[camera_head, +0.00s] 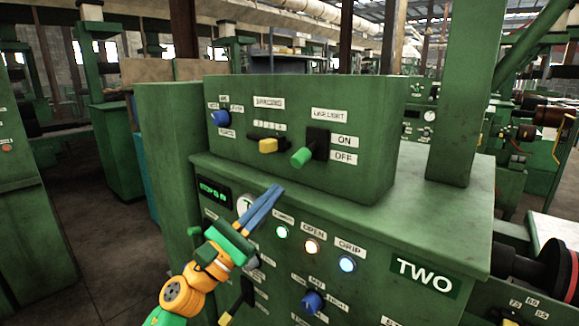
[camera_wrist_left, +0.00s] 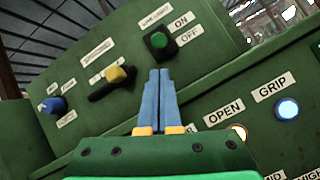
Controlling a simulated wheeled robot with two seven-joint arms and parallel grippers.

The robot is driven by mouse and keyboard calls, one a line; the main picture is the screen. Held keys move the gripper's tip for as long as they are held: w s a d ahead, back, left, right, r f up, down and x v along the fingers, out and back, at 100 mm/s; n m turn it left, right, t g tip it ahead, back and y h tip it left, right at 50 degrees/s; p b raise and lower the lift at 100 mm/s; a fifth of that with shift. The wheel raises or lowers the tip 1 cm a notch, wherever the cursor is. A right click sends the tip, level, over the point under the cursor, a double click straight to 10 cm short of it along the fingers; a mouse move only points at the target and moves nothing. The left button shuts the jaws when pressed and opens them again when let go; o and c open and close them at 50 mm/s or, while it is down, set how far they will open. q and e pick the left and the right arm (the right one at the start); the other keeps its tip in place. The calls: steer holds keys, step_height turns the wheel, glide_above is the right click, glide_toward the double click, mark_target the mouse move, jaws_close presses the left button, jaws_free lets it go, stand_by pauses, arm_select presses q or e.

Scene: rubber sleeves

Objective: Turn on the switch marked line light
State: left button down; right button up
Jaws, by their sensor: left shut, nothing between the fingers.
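The line light switch is a lever with a green tip (camera_head: 301,157) on a black plate (camera_head: 318,140), on the upper green box. Its lever slants down in the head view, its tip nearer the height of the OFF label (camera_head: 344,158) than the ON label (camera_head: 345,141). The left wrist view shows the green tip (camera_wrist_left: 160,39) nearly end-on. My left gripper (camera_head: 277,187) is shut and empty, its blue fingers pointing up at the box. Its fingertips (camera_wrist_left: 160,72) appear below the switch; I see no contact.
A yellow-tipped lever (camera_head: 268,146) sits left of the switch, and a blue knob (camera_head: 221,118) farther left. The lower panel carries lit buttons (camera_head: 312,247) and another blue knob (camera_head: 312,301). The box's ledge (camera_head: 440,190) juts out below.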

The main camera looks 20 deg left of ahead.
mark_target(307, 153)
arm_select(q)
steer(key=p+x, duration=0.2)
steer(key=x, duration=0.3)
steer(key=shift+w+d+r, duration=0.1)
steer(key=shift+w+d, duration=0.05)
steer(key=shift+d, duration=0.05)
arm_select(e)
step_height(307, 153, up, 3)
steer(key=shift+f, duration=0.1)
